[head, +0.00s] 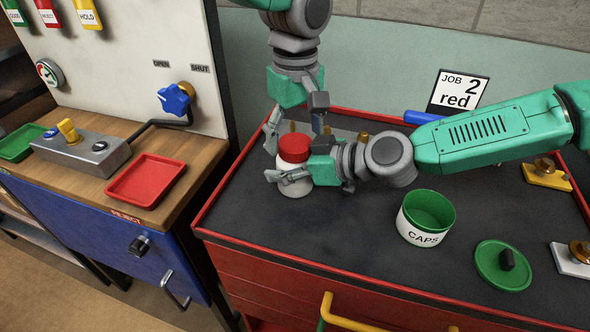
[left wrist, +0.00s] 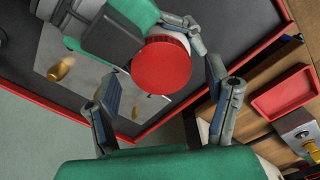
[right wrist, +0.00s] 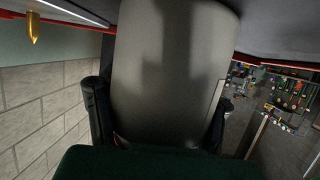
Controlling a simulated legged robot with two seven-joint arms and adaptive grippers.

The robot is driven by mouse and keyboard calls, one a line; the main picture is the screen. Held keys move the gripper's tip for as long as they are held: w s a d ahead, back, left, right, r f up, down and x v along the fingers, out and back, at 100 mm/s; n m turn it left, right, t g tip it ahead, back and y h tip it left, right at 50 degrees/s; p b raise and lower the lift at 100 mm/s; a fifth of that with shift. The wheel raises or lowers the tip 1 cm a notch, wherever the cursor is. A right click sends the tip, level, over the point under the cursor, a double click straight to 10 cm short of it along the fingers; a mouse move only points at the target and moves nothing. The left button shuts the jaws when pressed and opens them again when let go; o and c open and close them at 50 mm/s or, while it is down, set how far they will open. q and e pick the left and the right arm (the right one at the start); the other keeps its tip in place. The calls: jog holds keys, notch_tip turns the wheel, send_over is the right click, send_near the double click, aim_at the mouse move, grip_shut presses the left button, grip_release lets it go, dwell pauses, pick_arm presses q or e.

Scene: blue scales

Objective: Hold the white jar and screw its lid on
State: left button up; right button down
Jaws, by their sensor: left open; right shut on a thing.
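The white jar (head: 296,188) stands upright near the left rear of the red-edged bench, with a red lid (head: 295,144) on top. I cannot tell how tightly the lid is seated. My right gripper (head: 300,174) is shut around the jar's body from the right. In the right wrist view the jar (right wrist: 170,75) fills the space between the fingers. My left gripper (head: 294,130) points down over the lid, open, with a finger on either side. In the left wrist view the lid (left wrist: 162,66) lies between the spread fingers, with gaps. The jar's far side is hidden.
A white-green CAPS tub (head: 424,219) and a green lid with a black knob (head: 502,265) are on the bench to the right. A red tray (head: 146,181) lies on the wooden counter at left. Brass-knobbed pieces (head: 547,172) line the right side. The front left bench top is clear.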

pick_arm(q)
jog(key=shift+r, duration=1.55)
pick_arm(e)
jog(key=shift+f, duration=0.1)
pick_arm(q)
jog(key=shift+c, duration=0.5)
jog(key=shift+r+n, duration=0.4)
notch_tip(320, 180, up, 3)
jog(key=shift+f+n, duration=0.2)
jog(key=shift+n, duration=1)
jog(key=shift+f, duration=0.15)
notch_tip(320, 180, down, 8)
jog(key=shift+r, duration=0.1)
